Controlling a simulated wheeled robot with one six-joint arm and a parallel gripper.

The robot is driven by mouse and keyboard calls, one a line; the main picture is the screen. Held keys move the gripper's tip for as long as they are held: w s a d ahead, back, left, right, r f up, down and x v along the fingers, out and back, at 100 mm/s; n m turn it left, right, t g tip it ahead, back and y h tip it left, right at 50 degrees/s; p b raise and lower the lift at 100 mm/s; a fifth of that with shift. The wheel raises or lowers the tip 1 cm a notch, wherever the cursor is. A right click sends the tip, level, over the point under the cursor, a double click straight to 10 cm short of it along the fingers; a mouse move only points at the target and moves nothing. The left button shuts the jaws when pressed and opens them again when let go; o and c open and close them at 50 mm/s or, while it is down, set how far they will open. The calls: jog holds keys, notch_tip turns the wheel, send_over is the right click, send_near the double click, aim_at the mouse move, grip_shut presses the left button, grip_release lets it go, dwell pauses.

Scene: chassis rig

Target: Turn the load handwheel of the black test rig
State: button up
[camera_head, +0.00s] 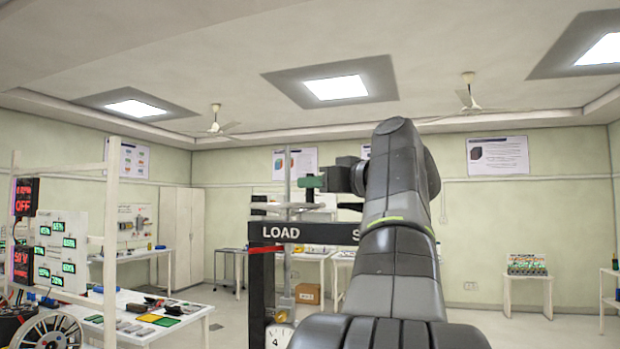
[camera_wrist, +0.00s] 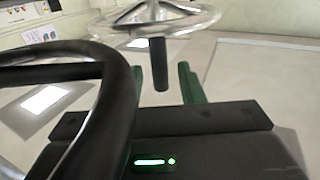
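The black test rig (camera_head: 281,232) stands ahead in the head view, with a crossbeam lettered LOAD. In the wrist view the load handwheel (camera_wrist: 207,17) shows as a shiny silver rim with a hub at the top of the picture. A black handle (camera_wrist: 160,66) hangs from it. My gripper (camera_head: 312,182) is above the rig's crossbeam in the head view. In the wrist view its two green fingers (camera_wrist: 165,84) stand either side of the handle, with visible gaps on both sides. The gripper is open. The fingers' depth relative to the handle is hard to judge.
A dark curved bar (camera_wrist: 118,95) fills the left foreground of the wrist view. A dial (camera_head: 278,337) sits low on the rig. A bench (camera_head: 140,338) with parts and a panel of displays (camera_head: 62,250) are at the left. My arm hides the rig's right part.

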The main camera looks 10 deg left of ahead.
jog(key=shift+x, duration=1.1)
jog(key=shift+c, duration=0.4)
grip_shut()
